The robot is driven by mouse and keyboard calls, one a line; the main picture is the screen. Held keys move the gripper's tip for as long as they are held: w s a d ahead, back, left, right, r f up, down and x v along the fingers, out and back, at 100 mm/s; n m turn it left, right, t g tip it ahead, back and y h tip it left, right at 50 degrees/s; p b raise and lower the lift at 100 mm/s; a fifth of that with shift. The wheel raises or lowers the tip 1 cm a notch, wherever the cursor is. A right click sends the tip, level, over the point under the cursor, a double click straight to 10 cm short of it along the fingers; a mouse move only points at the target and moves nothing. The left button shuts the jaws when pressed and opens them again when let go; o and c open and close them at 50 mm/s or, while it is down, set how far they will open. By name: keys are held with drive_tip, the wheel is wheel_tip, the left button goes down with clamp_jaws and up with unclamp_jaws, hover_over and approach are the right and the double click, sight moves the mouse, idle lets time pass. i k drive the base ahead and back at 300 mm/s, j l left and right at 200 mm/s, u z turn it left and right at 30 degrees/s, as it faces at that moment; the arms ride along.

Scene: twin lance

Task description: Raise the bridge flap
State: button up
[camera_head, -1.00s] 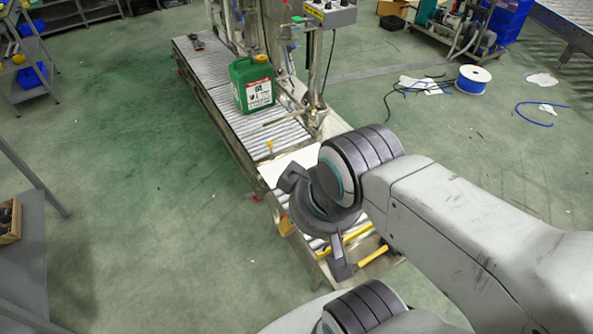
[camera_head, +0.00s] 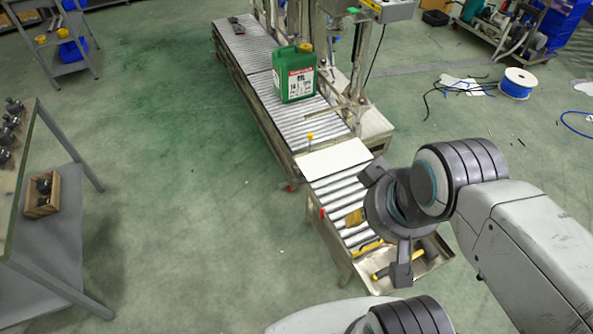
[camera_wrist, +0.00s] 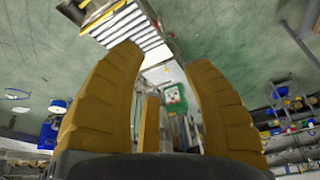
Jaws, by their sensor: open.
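The bridge flap (camera_head: 333,159) looks like a pale flat plate lying level across the roller conveyor, between its far and near roller sections. A small yellow knob (camera_head: 310,137) stands up at its far left edge. In the wrist view the flap (camera_wrist: 157,57) shows pale between my fingers, at a distance. My gripper (camera_head: 355,217) is over the near rollers, to the right of and nearer than the flap, apart from it. In the wrist view my gripper's yellow ridged fingers (camera_wrist: 168,58) are spread wide with nothing between them.
A green canister (camera_head: 295,75) stands on the far rollers beside a metal frame. A tray (camera_head: 432,262) with yellow-handled tools is at the conveyor's near end. A bench (camera_head: 30,150) with a wooden box (camera_head: 42,195) stands left. The green floor between is clear.

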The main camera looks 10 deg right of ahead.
sight(318, 164)
drive_tip(key=i+j, duration=0.7)
drive_tip(key=j, duration=0.25)
drive_tip(key=i+j+z, duration=0.1)
drive_tip(key=i+j, duration=0.55)
drive_tip(key=j, duration=0.3)
drive_tip(key=i+j, duration=0.65)
drive_tip(key=j, duration=0.3)
drive_tip(key=i+j+z, duration=0.1)
drive_tip(key=i+j, duration=0.25)
drive_tip(key=j, duration=0.15)
drive_tip(key=i+j, duration=0.3)
drive_tip(key=j, duration=0.2)
